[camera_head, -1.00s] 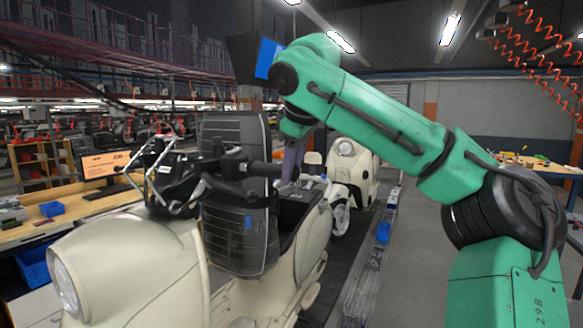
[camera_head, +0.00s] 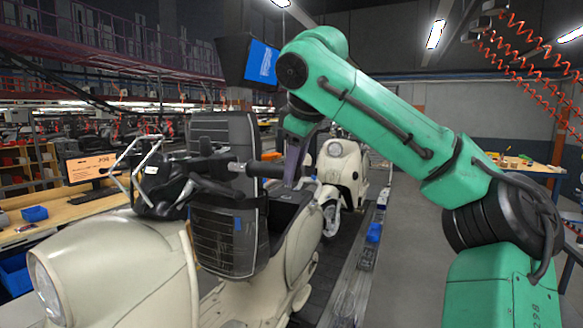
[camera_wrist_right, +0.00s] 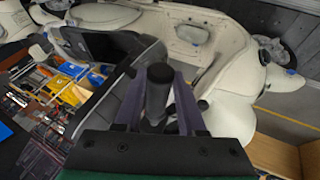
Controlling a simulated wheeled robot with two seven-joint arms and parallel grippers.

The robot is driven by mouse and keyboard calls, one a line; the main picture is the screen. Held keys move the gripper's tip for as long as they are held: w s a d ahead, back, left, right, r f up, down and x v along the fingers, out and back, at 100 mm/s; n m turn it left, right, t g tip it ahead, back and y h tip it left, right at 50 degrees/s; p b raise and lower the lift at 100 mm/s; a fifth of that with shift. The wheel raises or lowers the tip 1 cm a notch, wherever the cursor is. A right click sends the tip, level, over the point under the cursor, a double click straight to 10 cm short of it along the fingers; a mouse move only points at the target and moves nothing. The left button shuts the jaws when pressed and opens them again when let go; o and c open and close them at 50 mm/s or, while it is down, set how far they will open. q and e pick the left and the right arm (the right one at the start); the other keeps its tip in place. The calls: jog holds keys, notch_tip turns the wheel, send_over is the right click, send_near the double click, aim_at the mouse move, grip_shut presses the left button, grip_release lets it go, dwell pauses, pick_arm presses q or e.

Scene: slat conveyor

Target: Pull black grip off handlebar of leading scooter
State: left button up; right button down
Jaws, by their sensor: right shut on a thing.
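The leading scooter (camera_head: 115,255) is cream and stands close in front of me, its headlight toward the lower left. Its handlebar carries a black grip (camera_head: 266,169) that points right. My right gripper (camera_head: 294,168) comes down from above with purple fingers at the outer end of this grip. In the right wrist view the dark cylinder of the grip (camera_wrist_right: 158,88) lies between the two fingers of my right gripper (camera_wrist_right: 160,78), which is shut on it. The grip's inner end still lines up with the handlebar. My left gripper is not in view.
A dark ribbed seat-like panel (camera_head: 229,240) stands upright behind the handlebar. A second cream scooter (camera_head: 343,175) stands farther back on the line. A wooden workbench (camera_head: 80,207) is at the left, and grey floor (camera_head: 410,240) is open at the right.

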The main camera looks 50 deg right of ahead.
jog(key=shift+s+d+b, duration=0.15)
jog(key=shift+s+b, duration=0.05)
jog(key=shift+s, duration=0.55)
jog(key=shift+s+d+b, duration=0.15)
jog(key=shift+s+b, duration=0.05)
jog(key=shift+s, duration=0.5)
jog(key=shift+s+d+r+b, duration=0.1)
jog(key=shift+s+d+b, duration=0.1)
jog(key=shift+s, duration=0.55)
jog(key=shift+s+d+r+b, duration=0.1)
jog(key=shift+s+b, duration=0.05)
jog(key=shift+s, duration=0.6)
jog(key=shift+s+d, duration=0.15)
jog(key=shift+s, duration=0.6)
jog(key=shift+s+d, duration=0.15)
jog(key=shift+s, duration=0.55)
jog(key=shift+b, duration=0.3)
jog(key=shift+s+d, duration=0.15)
jog(key=shift+s, duration=0.55)
